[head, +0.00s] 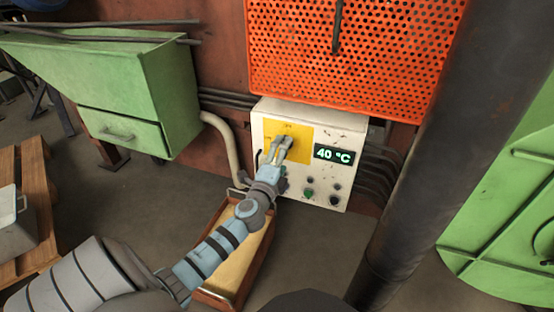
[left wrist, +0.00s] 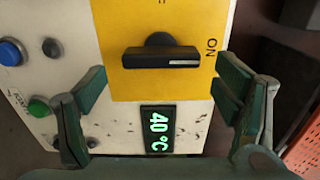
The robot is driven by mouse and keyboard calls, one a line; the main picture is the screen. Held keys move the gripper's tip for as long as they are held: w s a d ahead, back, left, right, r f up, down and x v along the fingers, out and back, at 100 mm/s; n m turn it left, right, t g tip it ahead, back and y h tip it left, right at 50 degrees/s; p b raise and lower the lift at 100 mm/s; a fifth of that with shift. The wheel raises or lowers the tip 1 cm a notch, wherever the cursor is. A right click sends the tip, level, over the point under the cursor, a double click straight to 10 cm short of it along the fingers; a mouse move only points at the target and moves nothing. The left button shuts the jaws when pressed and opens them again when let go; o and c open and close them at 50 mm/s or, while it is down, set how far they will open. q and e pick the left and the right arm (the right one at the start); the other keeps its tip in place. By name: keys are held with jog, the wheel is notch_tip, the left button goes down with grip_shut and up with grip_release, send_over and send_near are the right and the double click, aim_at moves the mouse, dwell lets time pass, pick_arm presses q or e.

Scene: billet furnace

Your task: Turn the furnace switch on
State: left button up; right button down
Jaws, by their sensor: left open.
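The furnace switch is a black bar-shaped knob (left wrist: 160,57) on a yellow plate (left wrist: 203,86) of a white control box (head: 270,131). In the left wrist view its bar lies across the picture, and the white line on it is at the right end, towards the "ON" label (left wrist: 211,47). A second label at the top edge is cut off. My left gripper (head: 281,142) is in front of the yellow plate and hides the knob in the head view. In the left wrist view its fingers (left wrist: 161,80) are wide apart, one on each side, with nothing between them. The right gripper is out of view.
The box's display (head: 334,155) reads 40 °C. Below it are a green button (head: 309,194) and several dark knobs. An orange perforated panel (head: 355,50) hangs above. A dark pipe (head: 430,140) stands right, a green cabinet (head: 140,90) left, and a wooden-edged tray (head: 255,262) under my arm.

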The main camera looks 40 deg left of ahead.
pick_arm(q)
jog(key=v, duration=0.8)
jog(key=shift+s, duration=0.2)
jog(key=shift+d, duration=0.1)
